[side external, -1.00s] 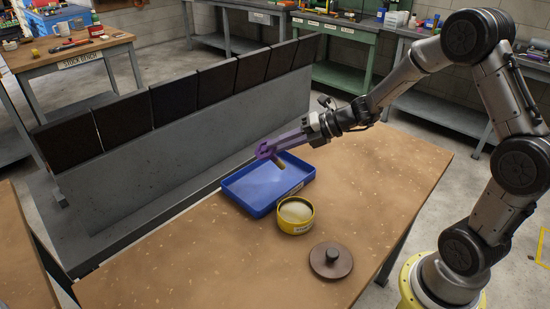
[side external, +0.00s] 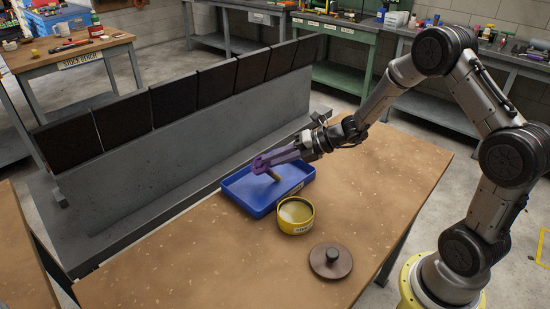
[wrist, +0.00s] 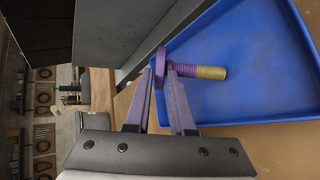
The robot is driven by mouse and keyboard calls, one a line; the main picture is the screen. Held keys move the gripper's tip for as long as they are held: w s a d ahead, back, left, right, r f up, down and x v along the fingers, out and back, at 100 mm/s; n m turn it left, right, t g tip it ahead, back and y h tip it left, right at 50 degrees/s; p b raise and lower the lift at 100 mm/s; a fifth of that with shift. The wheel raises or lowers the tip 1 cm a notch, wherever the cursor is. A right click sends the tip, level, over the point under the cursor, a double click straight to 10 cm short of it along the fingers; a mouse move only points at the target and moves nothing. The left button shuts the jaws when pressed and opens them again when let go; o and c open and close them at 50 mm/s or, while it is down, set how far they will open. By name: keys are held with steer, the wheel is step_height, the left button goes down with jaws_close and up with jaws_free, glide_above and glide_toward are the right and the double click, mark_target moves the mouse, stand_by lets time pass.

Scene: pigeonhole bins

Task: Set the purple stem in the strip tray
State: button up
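The purple stem (wrist: 187,67) has a round purple head and a ribbed shaft, purple near the head and yellow at its far end. My gripper (wrist: 160,72) has purple fingers and is shut on the stem at its head end. The shaft sticks out to the right in the wrist view. In the side view the stem (side external: 274,176) slants down from my gripper (side external: 260,164) over the blue tray (side external: 247,206), the only tray near it. The tray also shows in the wrist view (wrist: 262,60) and looks empty. I cannot tell whether the stem touches its floor.
A yellow round tin (side external: 296,226) stands open close to the tray's front edge. A brown round lid (side external: 331,272) with a knob lies nearer on the table (side external: 200,265). A grey bin row with dark flaps (side external: 170,145) stands behind the tray. The table's left front is clear.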

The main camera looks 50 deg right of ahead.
steer(key=o, duration=0.3)
steer(key=v, duration=1.2)
steer(key=shift+r, duration=0.15)
